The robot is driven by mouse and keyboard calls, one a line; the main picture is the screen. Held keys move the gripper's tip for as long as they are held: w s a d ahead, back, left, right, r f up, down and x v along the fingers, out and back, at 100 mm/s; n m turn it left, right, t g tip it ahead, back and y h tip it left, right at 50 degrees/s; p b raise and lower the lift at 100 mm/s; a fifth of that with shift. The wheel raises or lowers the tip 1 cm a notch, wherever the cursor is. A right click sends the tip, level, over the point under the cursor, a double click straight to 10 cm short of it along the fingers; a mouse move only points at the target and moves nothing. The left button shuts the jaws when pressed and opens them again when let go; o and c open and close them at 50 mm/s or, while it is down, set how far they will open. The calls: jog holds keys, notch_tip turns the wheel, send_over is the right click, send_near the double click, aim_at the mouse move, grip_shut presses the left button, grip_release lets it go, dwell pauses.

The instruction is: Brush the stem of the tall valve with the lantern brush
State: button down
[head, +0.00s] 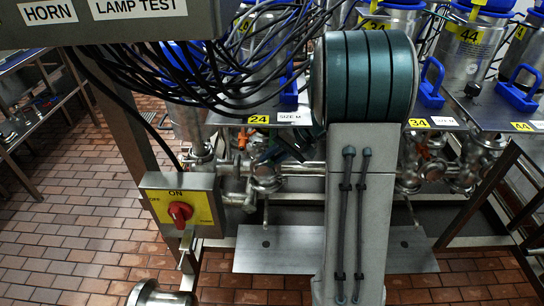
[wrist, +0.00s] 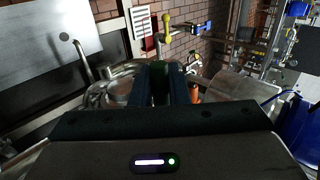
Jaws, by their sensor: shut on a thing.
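In the wrist view my gripper (wrist: 160,84) is shut on a dark green piece (wrist: 159,77) between its two fingers. It looks like the handle of the lantern brush; I cannot make out its bristles. Steel valve bodies with blue tops and yellow number tags stand on plates in the head view. One is a valve tagged 44 (head: 471,48); I cannot tell which one is the tall valve, and no stem shows clearly. In the head view my arm fills the middle and covers part of the valve row.
A switch box (head: 181,207) with a red knob stands at the left in the head view. Black cables (head: 215,65) hang under a labelled panel (head: 110,22). Brick floor (head: 75,200) is open at the left.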

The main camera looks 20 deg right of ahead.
jog(key=shift+s+a, duration=0.1)
jog(key=shift+s, duration=0.2)
jog(key=shift+w+d+r, duration=0.15)
jog(key=shift+w, duration=0.25)
jog(key=shift+w+d+r, duration=0.1)
jog(key=shift+w, duration=0.3)
jog(key=shift+s, duration=0.15)
jog(key=shift+s+a+f+b, duration=0.2)
jog(key=shift+s+a+b, duration=0.05)
jog(key=shift+s+b, duration=0.4)
jog(key=shift+w, duration=0.15)
